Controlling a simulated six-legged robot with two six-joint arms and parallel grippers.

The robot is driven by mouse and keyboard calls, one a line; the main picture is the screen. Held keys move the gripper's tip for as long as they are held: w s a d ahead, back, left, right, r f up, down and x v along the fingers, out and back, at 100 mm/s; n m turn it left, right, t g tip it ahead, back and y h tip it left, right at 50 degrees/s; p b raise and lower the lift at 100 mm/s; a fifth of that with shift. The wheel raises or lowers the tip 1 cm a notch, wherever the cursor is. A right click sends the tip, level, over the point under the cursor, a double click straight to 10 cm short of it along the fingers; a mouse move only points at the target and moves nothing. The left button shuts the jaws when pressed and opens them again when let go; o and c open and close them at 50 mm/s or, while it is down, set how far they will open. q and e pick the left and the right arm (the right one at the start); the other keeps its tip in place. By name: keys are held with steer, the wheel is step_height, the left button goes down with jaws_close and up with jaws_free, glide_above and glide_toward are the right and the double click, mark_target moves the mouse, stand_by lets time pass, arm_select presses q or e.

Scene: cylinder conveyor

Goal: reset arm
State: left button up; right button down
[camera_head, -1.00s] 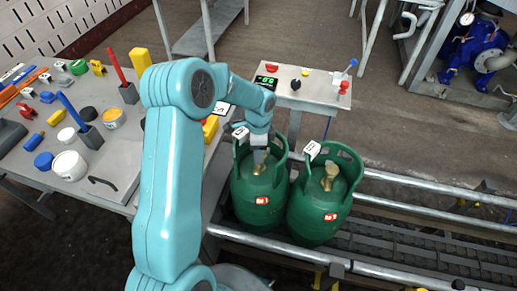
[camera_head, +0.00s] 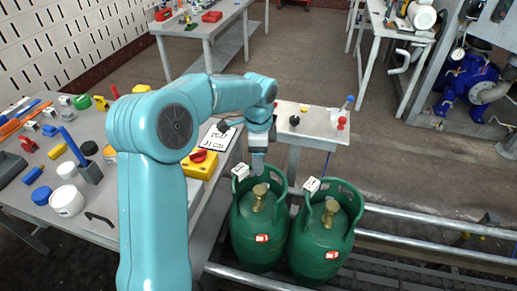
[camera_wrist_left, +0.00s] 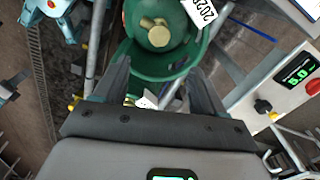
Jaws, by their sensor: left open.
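My left arm rises from the bottom in the head view and bends over to the left gripper (camera_head: 257,168). The gripper points down just above and behind the collar of the left green gas cylinder (camera_head: 256,228), clear of its brass valve (camera_head: 259,197). In the wrist view the left gripper (camera_wrist_left: 158,72) is open with nothing between its fingers; the green cylinder (camera_wrist_left: 160,62) and its brass valve (camera_wrist_left: 153,33) show beyond the fingertips. A second green cylinder (camera_head: 324,240) stands upright close on the right. My right gripper is not in view.
A workbench (camera_head: 100,225) with tools, tubs and a yellow box with a red knob (camera_head: 200,165) is at left. A control table (camera_head: 315,122) stands behind the cylinders. Conveyor rails (camera_head: 430,253) run right. The floor (camera_head: 400,165) behind them is open.

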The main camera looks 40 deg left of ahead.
arm_select(q)
step_height(320, 180, up, 2)
steer(key=shift+r, duration=0.2)
steer(key=shift+s, duration=0.1)
stand_by(0.5)
